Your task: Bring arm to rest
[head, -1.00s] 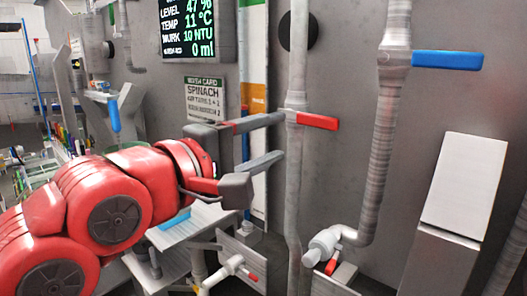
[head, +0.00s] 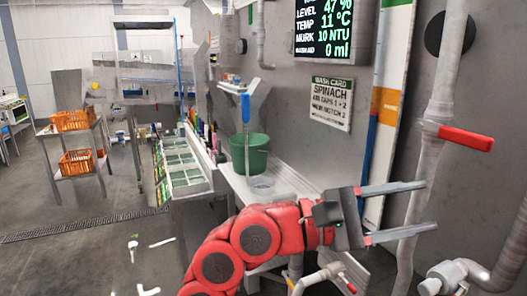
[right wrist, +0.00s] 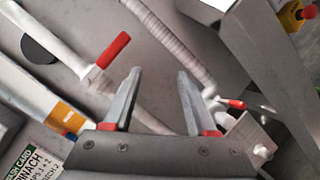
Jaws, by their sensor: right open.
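My right arm is red and reaches in from the bottom of the head view. Its gripper (head: 428,210) is open, with two grey fingers apart and nothing between them. The fingers point right, near the grey vertical pipe with a red lever handle (head: 465,137). The right wrist view shows the same open gripper (right wrist: 158,88) facing the wall and pipes, with the red handle (right wrist: 113,50) left of the fingers. I cannot tell from the views whether a finger touches the pipe. My left gripper is not in view.
A wash card (head: 331,103) and a display (head: 323,27) are on the wall. A green bucket (head: 250,155) stands on the counter behind my arm. A rack with orange crates (head: 75,120) stands far left. The floor (head: 70,260) at the left is mostly open.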

